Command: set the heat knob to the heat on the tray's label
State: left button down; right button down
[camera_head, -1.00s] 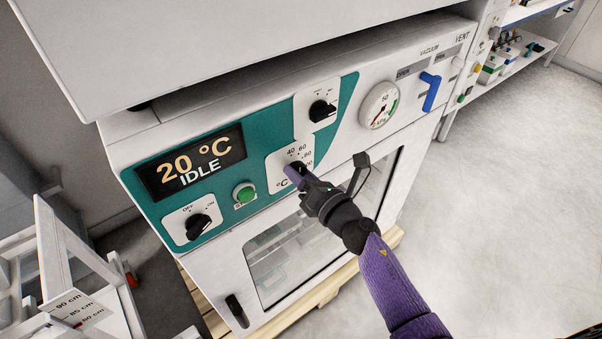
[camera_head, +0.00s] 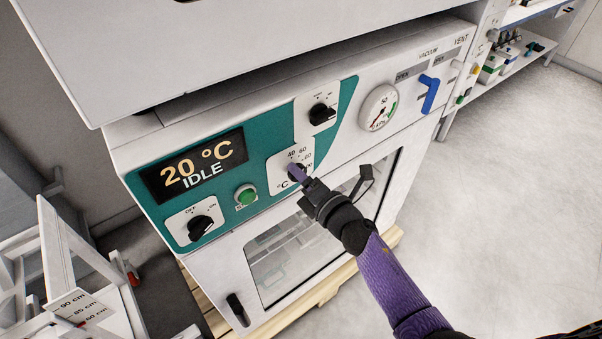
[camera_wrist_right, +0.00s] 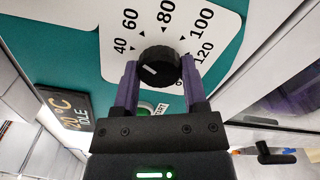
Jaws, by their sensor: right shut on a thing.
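The heat knob (camera_wrist_right: 158,66) is a round black dial with a short white mark, on a white plate (camera_wrist_right: 205,58) printed 40, 60, 80, 100 and 120. The mark lies on the knob's left part in the right wrist view, below the 40 end of the scale. My right gripper (camera_wrist_right: 160,82) has its purple fingers on both sides of the knob, shut on it. In the head view, the right gripper (camera_head: 299,173) covers most of the knob. The display (camera_head: 194,166) reads 20 °C, IDLE. The tray's label cannot be made out. My left gripper is out of view.
The green start button (camera_head: 246,195) and an off/on knob (camera_head: 200,226) sit left of the heat knob. Another black knob (camera_head: 321,113), a gauge (camera_head: 379,108) and a blue valve handle (camera_head: 429,93) are above and right. Below is the windowed door (camera_head: 282,262).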

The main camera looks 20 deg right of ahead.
jog(key=m+p, duration=0.2)
jog(key=m, duration=0.8)
dwell(0.3)
jog(key=shift+m, duration=0.3)
